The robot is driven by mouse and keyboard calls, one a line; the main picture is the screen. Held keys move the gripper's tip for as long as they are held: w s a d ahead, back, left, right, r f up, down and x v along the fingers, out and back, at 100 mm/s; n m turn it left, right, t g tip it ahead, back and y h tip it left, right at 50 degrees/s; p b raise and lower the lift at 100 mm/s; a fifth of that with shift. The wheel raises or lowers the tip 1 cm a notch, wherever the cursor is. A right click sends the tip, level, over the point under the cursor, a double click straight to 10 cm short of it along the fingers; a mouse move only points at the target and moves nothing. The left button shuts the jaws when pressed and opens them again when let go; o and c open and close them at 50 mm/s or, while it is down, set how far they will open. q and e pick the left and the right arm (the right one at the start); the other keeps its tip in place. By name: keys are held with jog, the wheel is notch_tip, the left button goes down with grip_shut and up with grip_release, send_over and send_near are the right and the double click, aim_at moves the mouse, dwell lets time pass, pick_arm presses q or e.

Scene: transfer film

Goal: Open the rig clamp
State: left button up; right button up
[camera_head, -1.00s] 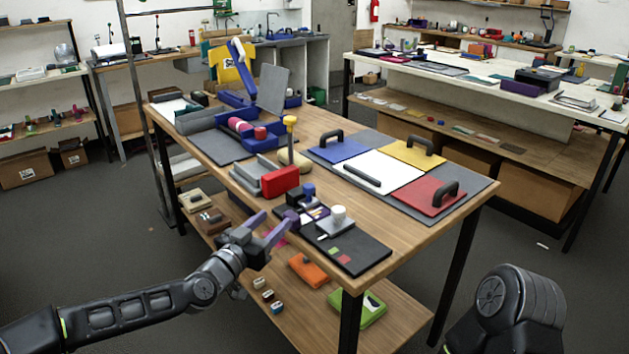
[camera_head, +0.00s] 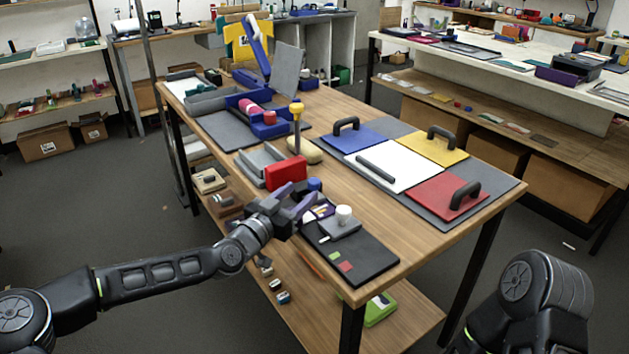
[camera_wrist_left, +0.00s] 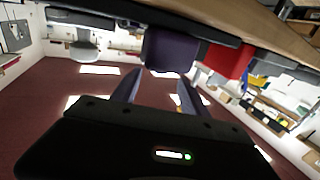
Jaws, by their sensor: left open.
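A black rig board (camera_head: 360,255) lies along the table's front edge, with a grey block and white knob (camera_head: 344,214) on it. At its left end is a dark purple part (camera_head: 316,211), which I take for the rig clamp; the gripper partly hides it and I cannot tell how far it is closed. My left gripper (camera_head: 296,200) is open at the table edge, its fingers pointing at that end. In the left wrist view the purple part (camera_wrist_left: 168,50) lies just beyond and between the open fingertips (camera_wrist_left: 160,88). Contact is not visible. My right gripper is out of view.
A red block (camera_head: 286,172) stands close beyond the left gripper, beside a grey tray and a yellow-topped post (camera_head: 297,125). A grey mat (camera_head: 438,212) with blue, white, yellow and red handled panels fills the right. A lower shelf (camera_head: 300,313) holds small items.

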aim_at(310, 184)
pick_arm(q)
jog(key=p+x, duration=0.1)
jog(key=x, duration=0.5)
jog(key=shift+d, duration=0.1)
jog(key=shift+w+d, duration=0.25)
jog(key=shift+w, duration=0.1)
jog(key=shift+c, duration=0.2)
grip_shut()
